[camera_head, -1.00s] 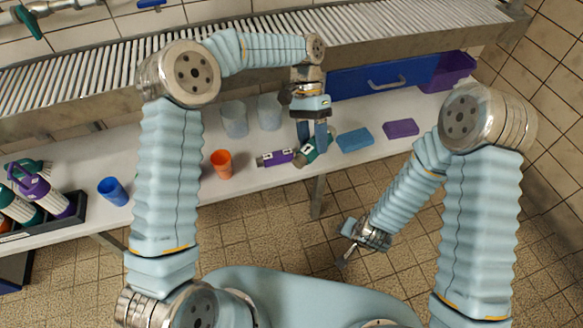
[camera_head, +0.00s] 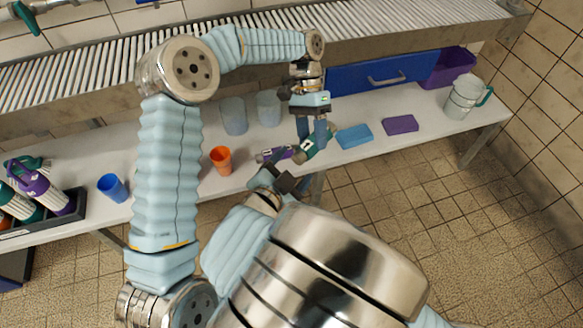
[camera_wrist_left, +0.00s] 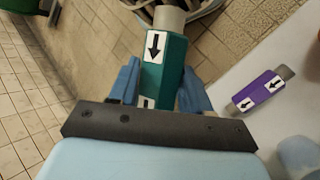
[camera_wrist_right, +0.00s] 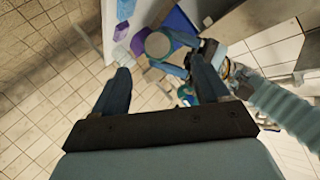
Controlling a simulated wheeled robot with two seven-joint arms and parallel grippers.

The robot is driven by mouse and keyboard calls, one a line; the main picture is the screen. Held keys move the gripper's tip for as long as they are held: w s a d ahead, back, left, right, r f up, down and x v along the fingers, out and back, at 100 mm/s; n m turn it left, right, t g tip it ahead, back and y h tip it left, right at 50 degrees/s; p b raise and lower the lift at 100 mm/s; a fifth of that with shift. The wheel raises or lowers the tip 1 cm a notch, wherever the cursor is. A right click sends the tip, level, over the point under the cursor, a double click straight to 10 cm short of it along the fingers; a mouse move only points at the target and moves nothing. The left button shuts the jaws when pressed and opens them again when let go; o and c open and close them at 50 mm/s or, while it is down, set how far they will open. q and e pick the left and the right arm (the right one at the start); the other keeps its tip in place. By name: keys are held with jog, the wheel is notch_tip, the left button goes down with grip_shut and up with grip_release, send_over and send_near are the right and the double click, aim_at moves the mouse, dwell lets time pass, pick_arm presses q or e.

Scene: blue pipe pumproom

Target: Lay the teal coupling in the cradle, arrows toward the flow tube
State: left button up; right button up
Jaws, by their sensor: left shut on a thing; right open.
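The teal coupling (camera_head: 308,151) is held in my left gripper (camera_head: 313,138) just above or at the front edge of the bench. In the left wrist view the teal coupling (camera_wrist_left: 163,65) sits between both fingers, its grey end pointing away from the palm. A white label on it bears a black arrow pointing toward the palm. My right gripper (camera_head: 275,180) is at the bench front, below and left of the coupling. In the right wrist view the right gripper (camera_wrist_right: 163,80) is open, with nothing between its fingertips. I cannot make out the cradle or flow tube.
A purple coupling (camera_head: 275,154) lies beside the teal one. An orange cup (camera_head: 221,160), clear cups (camera_head: 234,117), blue block (camera_head: 354,136), purple block (camera_head: 401,124) and jug (camera_head: 466,97) stand on the bench (camera_head: 435,120). A bottle rack (camera_head: 75,205) is at left.

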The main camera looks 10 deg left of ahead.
aim_at(301, 156)
jog(key=x, duration=0.7)
jog(key=shift+a, duration=0.1)
jog(key=shift+c, duration=0.3)
jog(key=c, duration=1.2)
pick_arm(q)
jog(key=o, duration=1.4)
pick_arm(e)
grip_shut()
